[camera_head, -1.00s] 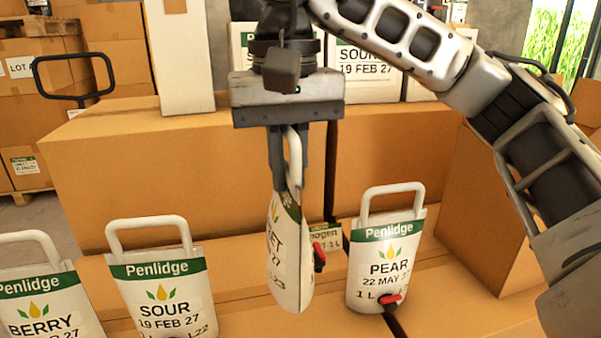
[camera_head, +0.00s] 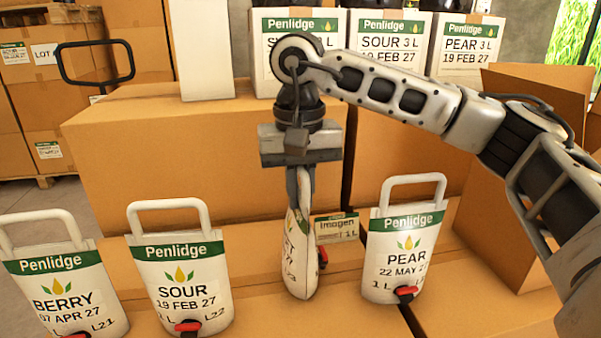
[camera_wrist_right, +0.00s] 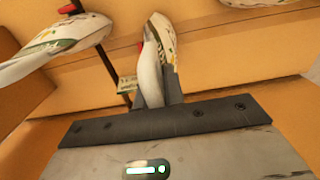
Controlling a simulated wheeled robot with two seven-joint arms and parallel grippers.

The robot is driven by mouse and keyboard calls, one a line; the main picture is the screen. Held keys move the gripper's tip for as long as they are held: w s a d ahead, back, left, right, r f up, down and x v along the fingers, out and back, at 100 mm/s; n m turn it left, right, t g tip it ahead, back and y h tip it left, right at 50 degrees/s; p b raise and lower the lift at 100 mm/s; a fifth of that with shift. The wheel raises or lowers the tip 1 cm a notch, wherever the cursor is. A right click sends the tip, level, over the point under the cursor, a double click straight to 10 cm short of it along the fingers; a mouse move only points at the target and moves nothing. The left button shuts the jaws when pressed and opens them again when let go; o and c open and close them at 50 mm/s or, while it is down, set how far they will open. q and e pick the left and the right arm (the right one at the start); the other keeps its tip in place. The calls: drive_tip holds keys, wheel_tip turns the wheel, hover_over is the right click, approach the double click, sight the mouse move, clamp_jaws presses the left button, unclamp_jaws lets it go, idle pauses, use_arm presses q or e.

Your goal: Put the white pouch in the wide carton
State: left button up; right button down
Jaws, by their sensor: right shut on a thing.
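Several white pouches with handles and green bands stand in a row. The one in my right gripper (camera_head: 300,184) is turned edge-on, so its label is mostly hidden; its body (camera_head: 299,260) hangs below the fingers. The gripper is shut on its handle. In the right wrist view the held pouch (camera_wrist_right: 160,58) extends away from the fingers. The PEAR pouch (camera_head: 405,245) stands to its right, and the SOUR pouch (camera_head: 182,270) and BERRY pouch (camera_head: 66,290) to its left. An open carton (camera_head: 505,215) with raised flaps is at the right, partly behind my arm. My left gripper is not in view.
Large closed cartons (camera_head: 200,155) stand behind the pouches, carrying a tall white box (camera_head: 206,50) and several labelled boxes (camera_head: 381,50). A small Imogen card (camera_head: 337,228) is behind the held pouch. A black-handled cart (camera_head: 96,62) is at left.

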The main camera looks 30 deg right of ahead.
drive_tip(key=shift+f, duration=0.2)
drive_tip(key=c, duration=1.7)
unclamp_jaws()
drive_tip(key=shift+f, duration=0.1)
drive_tip(key=shift+o, duration=1)
